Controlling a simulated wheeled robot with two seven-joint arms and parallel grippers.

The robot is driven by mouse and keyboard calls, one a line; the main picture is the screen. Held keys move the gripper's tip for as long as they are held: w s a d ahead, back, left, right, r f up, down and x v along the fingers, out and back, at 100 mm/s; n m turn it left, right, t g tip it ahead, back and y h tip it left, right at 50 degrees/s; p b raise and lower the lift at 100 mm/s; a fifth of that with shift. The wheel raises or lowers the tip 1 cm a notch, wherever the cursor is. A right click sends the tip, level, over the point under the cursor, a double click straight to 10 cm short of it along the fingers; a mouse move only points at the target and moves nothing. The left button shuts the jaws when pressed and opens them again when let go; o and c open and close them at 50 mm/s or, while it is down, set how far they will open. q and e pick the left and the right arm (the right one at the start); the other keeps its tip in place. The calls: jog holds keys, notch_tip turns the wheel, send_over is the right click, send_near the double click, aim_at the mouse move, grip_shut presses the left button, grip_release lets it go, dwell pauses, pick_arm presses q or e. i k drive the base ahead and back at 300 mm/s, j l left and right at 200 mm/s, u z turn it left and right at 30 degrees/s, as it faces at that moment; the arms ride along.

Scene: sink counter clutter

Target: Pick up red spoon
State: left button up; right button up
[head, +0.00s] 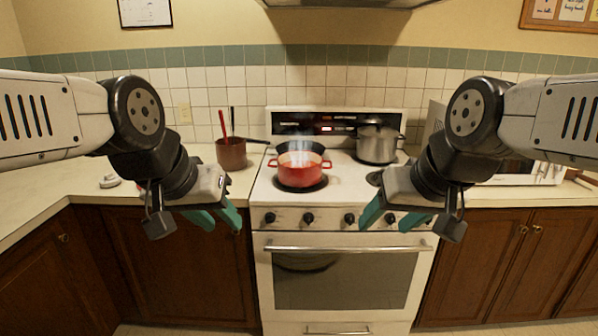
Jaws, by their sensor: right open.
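A red utensil handle (222,124), which looks like the red spoon, stands up out of a brown pot (231,153) on the counter left of the stove. Its lower end is hidden inside the pot. My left gripper (222,220) hangs in front of the left counter, below and nearer than the pot, with its green fingers apart and nothing between them. My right gripper (388,219) hangs in front of the right side of the stove. Its green fingers are open and empty. Neither gripper touches the spoon or pot.
A red pot (298,172) steams on the front left burner, with a dark pan (297,147) behind it. A steel pot (377,144) sits on the back right. The white stove (345,241) juts between wooden cabinets. A dark handle (232,118) stands beside the red one.

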aim_at(221, 115)
jog(key=i+j, duration=0.2)
jog(key=i, duration=0.35)
jog(key=i+j, duration=0.15)
jog(key=i, duration=0.35)
jog(key=i+j+z, duration=0.1)
jog(key=i, duration=0.45)
jog(key=j, duration=0.1)
